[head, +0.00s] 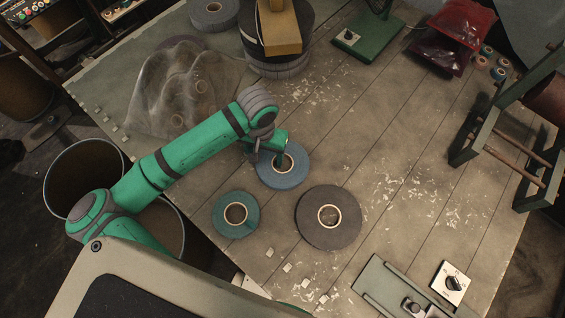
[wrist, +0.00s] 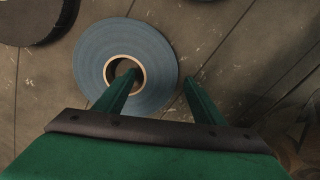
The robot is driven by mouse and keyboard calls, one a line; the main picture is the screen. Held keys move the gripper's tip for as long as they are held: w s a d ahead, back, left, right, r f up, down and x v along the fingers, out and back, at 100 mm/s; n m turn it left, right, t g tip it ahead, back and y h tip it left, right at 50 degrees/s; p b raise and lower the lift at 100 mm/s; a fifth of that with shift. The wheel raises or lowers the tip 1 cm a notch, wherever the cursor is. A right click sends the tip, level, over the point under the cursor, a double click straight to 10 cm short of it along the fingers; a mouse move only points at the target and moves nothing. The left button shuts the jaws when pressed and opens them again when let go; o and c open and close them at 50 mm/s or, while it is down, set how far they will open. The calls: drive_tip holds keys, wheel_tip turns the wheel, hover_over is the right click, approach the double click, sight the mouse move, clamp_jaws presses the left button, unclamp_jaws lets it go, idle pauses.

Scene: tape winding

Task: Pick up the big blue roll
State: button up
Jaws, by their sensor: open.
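The big blue roll (head: 281,181) lies flat on the table, with a tan core around its hole. It also fills the upper middle of the wrist view (wrist: 95,60). My gripper (wrist: 161,76) is open and empty, pointing down at the roll. In the wrist view the left finger's tip overlaps the core hole and the right finger's tip lies just outside the roll's right edge. I cannot tell whether the tip is inside the hole or above it. In the head view my gripper (head: 270,154) partly hides the roll's upper left side.
A smaller teal roll (head: 222,221) lies lower left of the blue roll. A larger dark grey roll (head: 345,233) lies lower right. A crumpled plastic bag (head: 180,95) is at upper left. A green metal stand (head: 480,135) is at right. The table right of the blue roll is mostly clear.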

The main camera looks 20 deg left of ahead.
drive_tip(key=shift+f, duration=0.4)
drive_tip(key=c, duration=1.4)
drive_tip(key=shift+c, duration=0.2)
drive_tip(key=shift+r, duration=0.15)
